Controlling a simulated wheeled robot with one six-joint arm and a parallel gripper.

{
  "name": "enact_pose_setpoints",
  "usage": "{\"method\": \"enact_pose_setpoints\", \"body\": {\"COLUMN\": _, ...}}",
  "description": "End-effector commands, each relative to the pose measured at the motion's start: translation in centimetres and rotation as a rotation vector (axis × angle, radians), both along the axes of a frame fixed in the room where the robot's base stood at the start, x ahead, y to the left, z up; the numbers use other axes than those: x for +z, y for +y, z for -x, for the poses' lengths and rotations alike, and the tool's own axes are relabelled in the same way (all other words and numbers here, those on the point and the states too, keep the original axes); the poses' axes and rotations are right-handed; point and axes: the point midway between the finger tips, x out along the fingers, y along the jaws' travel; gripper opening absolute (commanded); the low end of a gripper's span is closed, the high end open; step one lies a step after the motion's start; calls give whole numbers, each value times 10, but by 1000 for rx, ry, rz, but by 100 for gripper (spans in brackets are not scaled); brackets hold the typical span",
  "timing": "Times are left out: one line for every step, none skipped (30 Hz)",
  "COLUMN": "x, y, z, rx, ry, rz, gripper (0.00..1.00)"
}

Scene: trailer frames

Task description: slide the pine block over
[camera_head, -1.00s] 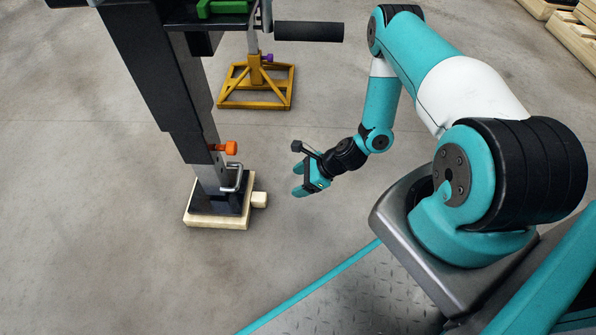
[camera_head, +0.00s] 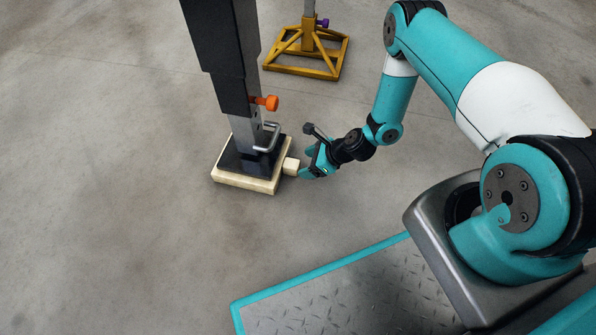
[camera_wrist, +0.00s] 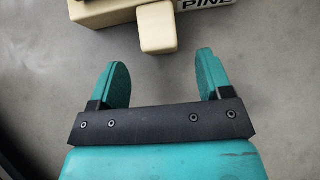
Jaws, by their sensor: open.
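The pine block (camera_head: 240,181) is a pale, flat wooden block on the floor under the black foot of a trailer leg (camera_head: 236,90). A short, squared wooden knob (camera_head: 291,166) sticks out of its right side. In the wrist view the block (camera_wrist: 95,14) shows at the top, with part of the word PINE, and the knob (camera_wrist: 157,28) points towards me. My gripper (camera_wrist: 160,58) is open and empty. Its teal fingers straddle the line of the knob, whose end lies about level with the fingertips. In the head view my gripper (camera_head: 309,164) is close to the knob's right.
An orange knob (camera_head: 266,103) and a bent metal handle (camera_head: 268,137) stick out from the leg above the block. A yellow stand (camera_head: 307,50) stands behind to the right. The concrete floor left and in front of the block is clear.

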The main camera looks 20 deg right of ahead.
Motion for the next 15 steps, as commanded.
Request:
{"method": "enact_pose_setpoints", "body": {"x": -13, "y": 6, "z": -4, "rx": 5, "ry": -2, "rz": 1, "gripper": 72}}
{"method": "enact_pose_setpoints", "body": {"x": -17, "y": 9, "z": -6, "rx": 5, "ry": -2, "rz": 1, "gripper": 72}}
{"method": "enact_pose_setpoints", "body": {"x": -21, "y": 13, "z": -9, "rx": 4, "ry": -1, "rz": 1, "gripper": 72}}
{"method": "enact_pose_setpoints", "body": {"x": -23, "y": 16, "z": -10, "rx": 4, "ry": -1, "rz": 0, "gripper": 72}}
{"method": "enact_pose_setpoints", "body": {"x": -26, "y": 18, "z": -12, "rx": 3, "ry": -1, "rz": 1, "gripper": 72}}
{"method": "enact_pose_setpoints", "body": {"x": -29, "y": 20, "z": -15, "rx": 2, "ry": -2, "rz": 1, "gripper": 72}}
{"method": "enact_pose_setpoints", "body": {"x": -31, "y": 22, "z": -16, "rx": 2, "ry": -1, "rz": 0, "gripper": 72}}
{"method": "enact_pose_setpoints", "body": {"x": -33, "y": 24, "z": -17, "rx": 3, "ry": -1, "rz": 1, "gripper": 72}}
{"method": "enact_pose_setpoints", "body": {"x": -34, "y": 26, "z": -19, "rx": 1, "ry": -1, "rz": 1, "gripper": 72}}
{"method": "enact_pose_setpoints", "body": {"x": -35, "y": 27, "z": -19, "rx": 1, "ry": 0, "rz": 1, "gripper": 72}}
{"method": "enact_pose_setpoints", "body": {"x": -36, "y": 28, "z": -20, "rx": 1, "ry": 0, "rz": 1, "gripper": 72}}
{"method": "enact_pose_setpoints", "body": {"x": -37, "y": 29, "z": -21, "rx": 1, "ry": 0, "rz": 1, "gripper": 72}}
{"method": "enact_pose_setpoints", "body": {"x": -37, "y": 29, "z": -21, "rx": 1, "ry": 0, "rz": 1, "gripper": 72}}
{"method": "enact_pose_setpoints", "body": {"x": -37, "y": 29, "z": -22, "rx": 1, "ry": 0, "rz": 1, "gripper": 72}}
{"method": "enact_pose_setpoints", "body": {"x": -37, "y": 30, "z": -22, "rx": 1, "ry": 0, "rz": 1, "gripper": 72}}
